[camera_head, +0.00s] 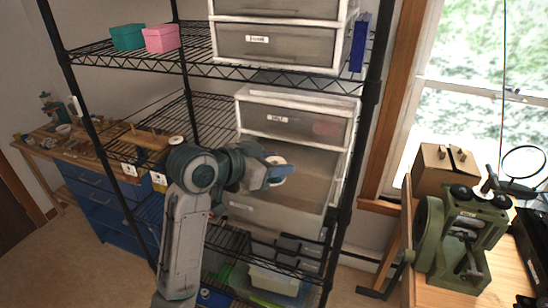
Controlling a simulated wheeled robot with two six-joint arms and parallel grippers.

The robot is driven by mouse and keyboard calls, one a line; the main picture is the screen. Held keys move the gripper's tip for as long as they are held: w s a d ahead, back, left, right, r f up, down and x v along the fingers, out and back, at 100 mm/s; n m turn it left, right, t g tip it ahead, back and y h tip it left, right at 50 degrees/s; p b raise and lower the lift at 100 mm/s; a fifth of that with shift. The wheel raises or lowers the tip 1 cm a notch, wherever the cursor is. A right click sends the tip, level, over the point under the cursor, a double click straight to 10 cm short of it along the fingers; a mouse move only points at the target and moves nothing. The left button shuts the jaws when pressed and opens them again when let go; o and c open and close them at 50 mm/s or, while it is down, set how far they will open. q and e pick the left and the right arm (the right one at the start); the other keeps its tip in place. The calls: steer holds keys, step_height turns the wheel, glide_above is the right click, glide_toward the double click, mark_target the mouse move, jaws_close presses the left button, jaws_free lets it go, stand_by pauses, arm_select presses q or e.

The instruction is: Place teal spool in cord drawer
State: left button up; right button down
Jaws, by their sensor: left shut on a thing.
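My left gripper (270,170) is shut on a small spool (282,167). A pale round face of the spool shows; most of its body is hidden by the fingers, so its teal colour is hard to confirm. The gripper holds it in front of a clear-fronted, white-framed drawer unit on the wire shelf. The lower drawer (262,213) of this unit looks pulled out, below and around the gripper. The drawer above it (300,120) is shut, with a small white label too blurred to read. My right gripper is not in view.
Another labelled drawer unit (290,45) stands on the shelf above, beside a blue flat item (358,43). Teal (127,37) and pink (161,38) boxes sit at upper left. A black shelf post rises right of the drawers. A green machine (462,240) stands at right.

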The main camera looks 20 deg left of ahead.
arm_select(q)
steer(key=shift+s, duration=0.1)
steer(key=shift+s+d+r, duration=0.1)
steer(key=shift+s+r, duration=0.1)
steer(key=shift+s, duration=0.15)
steer(key=shift+s+d+f, duration=0.1)
steer(key=shift+s, duration=0.3)
steer(key=shift+w+f, duration=0.1)
steer(key=shift+f, duration=0.05)
steer(key=shift+w+f, duration=0.3)
steer(key=shift+f, duration=0.1)
steer(key=o, duration=1)
steer(key=shift+r, duration=0.1)
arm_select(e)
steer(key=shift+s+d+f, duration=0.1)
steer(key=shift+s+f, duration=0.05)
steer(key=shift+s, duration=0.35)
